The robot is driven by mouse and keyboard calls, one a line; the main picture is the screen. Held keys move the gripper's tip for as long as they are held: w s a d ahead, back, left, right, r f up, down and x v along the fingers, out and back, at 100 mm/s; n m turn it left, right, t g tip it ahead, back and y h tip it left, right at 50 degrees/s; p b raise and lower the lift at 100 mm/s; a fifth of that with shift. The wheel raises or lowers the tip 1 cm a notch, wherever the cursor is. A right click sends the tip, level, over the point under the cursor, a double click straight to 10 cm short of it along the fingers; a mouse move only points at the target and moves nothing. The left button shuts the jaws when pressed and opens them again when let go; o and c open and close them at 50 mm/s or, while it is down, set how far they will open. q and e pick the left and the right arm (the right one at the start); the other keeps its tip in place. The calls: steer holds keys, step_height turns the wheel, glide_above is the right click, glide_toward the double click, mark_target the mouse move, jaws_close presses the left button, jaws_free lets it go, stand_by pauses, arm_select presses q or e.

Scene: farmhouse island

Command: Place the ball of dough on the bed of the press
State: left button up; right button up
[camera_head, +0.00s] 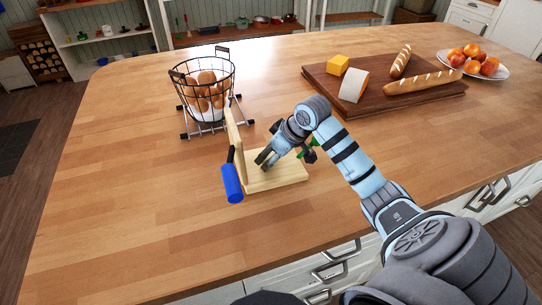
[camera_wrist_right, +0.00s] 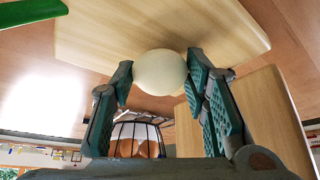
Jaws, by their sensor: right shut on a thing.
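The pale, round ball of dough (camera_wrist_right: 160,72) sits between the two fingers of my right gripper (camera_wrist_right: 160,85) in the right wrist view. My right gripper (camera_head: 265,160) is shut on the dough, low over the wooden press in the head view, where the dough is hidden. The press has a flat bed (camera_head: 285,178), an upright board (camera_head: 236,143) and a blue-gripped handle (camera_head: 232,183). The bed (camera_wrist_right: 215,30) lies behind the dough in the wrist view; I cannot tell whether they touch. My left gripper is not in view.
A wire basket of brown eggs (camera_head: 205,98) stands just behind the press. A green item (camera_head: 308,151) shows beside my right wrist. A dark board (camera_head: 425,95) with bread and cheese and a fruit plate (camera_head: 498,72) lie farther right. The counter's left part is clear.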

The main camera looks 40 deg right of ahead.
steer(key=o, duration=1.1)
steer(key=shift+o, duration=0.2)
steer(key=p+v, duration=0.1)
steer(key=v, duration=1.1)
steer(key=shift+r, duration=0.1)
